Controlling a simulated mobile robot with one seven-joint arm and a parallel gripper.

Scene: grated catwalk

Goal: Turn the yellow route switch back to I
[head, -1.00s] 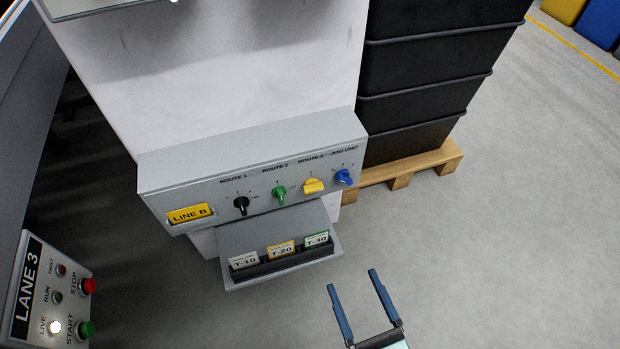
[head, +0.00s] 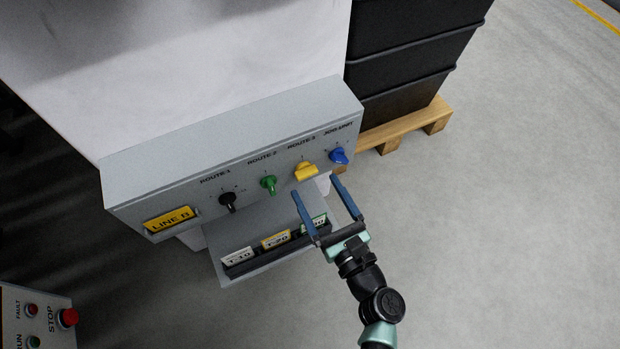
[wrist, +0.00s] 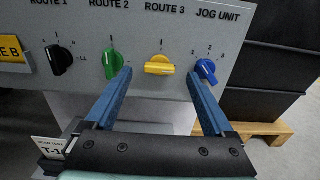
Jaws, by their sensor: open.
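The yellow route switch (head: 306,171) sits under the ROUTE 3 label on the grey LINE B panel (head: 130,178). In the wrist view the yellow switch (wrist: 159,65) has its handle lying roughly sideways, with an I mark above it. My gripper (head: 320,187) is open and empty, a little below and in front of the yellow switch. In the wrist view its fingers (wrist: 160,75) stand either side of the yellow switch, apart from it. The left finger is near the green switch (wrist: 111,64) and the right finger is near the blue switch (wrist: 206,71).
A black ROUTE 1 switch (head: 228,202) is at the panel's left. A rack with tags T-10 (head: 238,257) and T-20 (head: 276,240) lies below; my gripper partly hides a third tag. Black crates (head: 410,50) on a pallet (head: 410,130) stand at right. Floor at right is clear.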

